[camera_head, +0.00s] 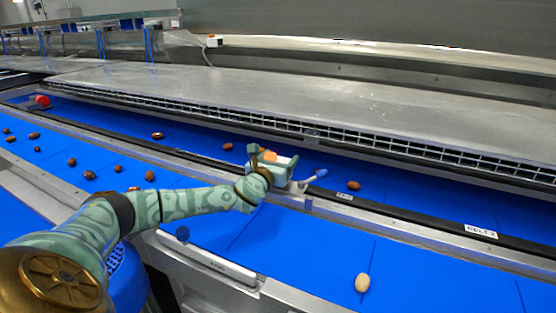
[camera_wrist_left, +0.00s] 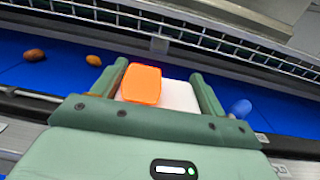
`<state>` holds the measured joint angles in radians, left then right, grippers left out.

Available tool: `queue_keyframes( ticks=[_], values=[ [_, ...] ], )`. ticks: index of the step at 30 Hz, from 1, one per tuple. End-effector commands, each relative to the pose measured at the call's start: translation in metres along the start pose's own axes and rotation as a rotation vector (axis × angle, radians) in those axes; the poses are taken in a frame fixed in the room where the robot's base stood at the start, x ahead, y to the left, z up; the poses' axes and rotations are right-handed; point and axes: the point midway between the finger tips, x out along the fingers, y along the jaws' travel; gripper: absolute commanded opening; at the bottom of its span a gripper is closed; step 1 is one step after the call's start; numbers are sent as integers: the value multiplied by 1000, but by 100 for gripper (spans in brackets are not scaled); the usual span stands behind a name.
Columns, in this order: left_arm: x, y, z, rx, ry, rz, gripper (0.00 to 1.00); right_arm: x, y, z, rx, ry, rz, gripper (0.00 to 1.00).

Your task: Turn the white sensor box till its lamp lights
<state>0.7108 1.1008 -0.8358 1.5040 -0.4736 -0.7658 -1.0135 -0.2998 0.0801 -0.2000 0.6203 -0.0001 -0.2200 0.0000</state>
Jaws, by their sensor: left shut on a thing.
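The white sensor box (camera_head: 282,162), with an orange block (camera_head: 269,155) on it, sits at the rail between two blue belts. In the left wrist view the white box (camera_wrist_left: 178,95) and its orange block (camera_wrist_left: 141,84) lie between the two green fingers of my left gripper (camera_wrist_left: 158,82). My left gripper (camera_head: 271,158) is shut on the box and hides part of it. I cannot make out a lit lamp on the box. My right gripper is not in view.
A blue-ended lever (camera_head: 321,173) sticks out right of the box. Brown dates (camera_head: 157,135) lie scattered on the belts, with a pale one (camera_head: 362,283) on the near belt. A red ball (camera_head: 43,101) is at far left. A metal cover and grille (camera_head: 310,134) run behind.

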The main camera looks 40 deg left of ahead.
Motion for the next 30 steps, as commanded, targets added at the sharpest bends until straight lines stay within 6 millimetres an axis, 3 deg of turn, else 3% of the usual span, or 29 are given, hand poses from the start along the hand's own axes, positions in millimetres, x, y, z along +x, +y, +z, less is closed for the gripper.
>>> queue_keyframes(
  ticks=[11, 12, 14, 24, 30],
  values=[
    [0, -1, 0, 1, 1, -35, 50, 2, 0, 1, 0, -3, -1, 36],
    [0, -1, 0, 1, 1, -34, 81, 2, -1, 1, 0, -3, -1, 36],
    [0, -1, 0, 1, 1, -34, 95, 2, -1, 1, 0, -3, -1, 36],
    [-4, 0, 1, 1, 1, -33, 95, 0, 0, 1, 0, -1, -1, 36],
    [-39, 1, 3, 4, 4, -36, 95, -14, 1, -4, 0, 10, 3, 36]
  ],
)
